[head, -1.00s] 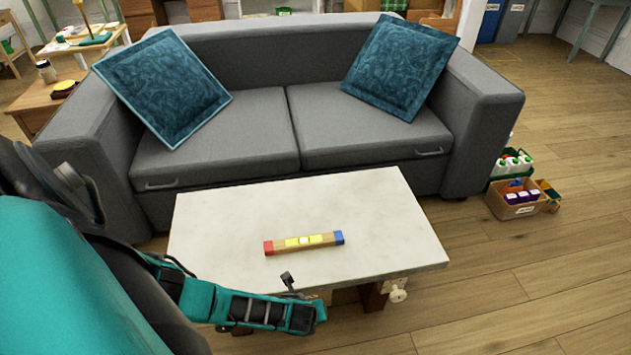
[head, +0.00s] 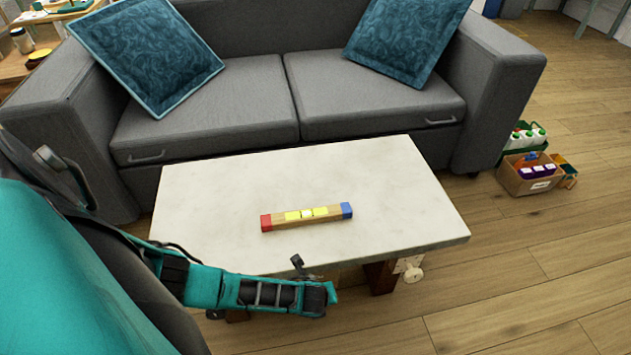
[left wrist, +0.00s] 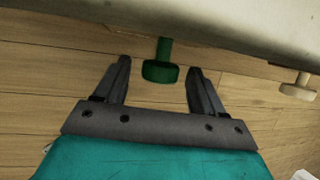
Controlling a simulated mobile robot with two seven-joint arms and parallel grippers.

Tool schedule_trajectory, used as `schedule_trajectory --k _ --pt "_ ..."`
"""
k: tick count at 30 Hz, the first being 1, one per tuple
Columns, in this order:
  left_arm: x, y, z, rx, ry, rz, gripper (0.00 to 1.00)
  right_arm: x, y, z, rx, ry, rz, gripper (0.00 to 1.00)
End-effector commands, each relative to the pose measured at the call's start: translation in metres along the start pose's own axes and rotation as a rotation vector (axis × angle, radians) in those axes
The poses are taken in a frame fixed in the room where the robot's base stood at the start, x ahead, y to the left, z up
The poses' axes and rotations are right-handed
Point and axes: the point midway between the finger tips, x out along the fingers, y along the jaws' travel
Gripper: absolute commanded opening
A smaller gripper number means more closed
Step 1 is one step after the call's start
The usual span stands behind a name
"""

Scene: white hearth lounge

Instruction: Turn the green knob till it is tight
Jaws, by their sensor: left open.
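The green knob (left wrist: 160,71) shows in the left wrist view, on a short green stem coming from under the pale edge of the table (left wrist: 240,28). My left gripper (left wrist: 159,72) is open, with one finger on each side of the knob and a gap to both. In the head view my left arm reaches along the near edge of the white-topped table (head: 390,190), and the gripper (head: 325,295) is seen small and from the side. The green knob is hidden in the head view. My right gripper is not in view.
A cream knob (left wrist: 299,88) is to the right under the same edge; it also shows in the head view (head: 413,274). A red, yellow and blue wooden bar (head: 307,216) lies on the tabletop. A grey sofa (head: 290,95) stands behind the table. Open floor is at the right.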

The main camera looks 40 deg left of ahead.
Motion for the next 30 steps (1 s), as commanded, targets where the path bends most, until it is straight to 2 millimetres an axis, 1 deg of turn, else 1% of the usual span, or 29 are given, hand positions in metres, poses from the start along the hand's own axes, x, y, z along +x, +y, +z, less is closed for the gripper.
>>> schedule_trajectory --k 1,3,14,30 --pt "0.0053 -0.0005 -0.0027 0.000 0.001 -0.001 0.70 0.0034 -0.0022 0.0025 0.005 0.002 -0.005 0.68" --pt "0.0068 -0.0011 -0.0035 0.001 0.001 -0.002 0.70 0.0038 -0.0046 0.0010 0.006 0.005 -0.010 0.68" --pt "0.0068 -0.0019 -0.0036 0.001 0.001 -0.002 0.70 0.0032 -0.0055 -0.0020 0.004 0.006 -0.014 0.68" --pt "0.0070 -0.0017 -0.0035 0.001 0.001 -0.002 0.18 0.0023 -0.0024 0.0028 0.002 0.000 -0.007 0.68"
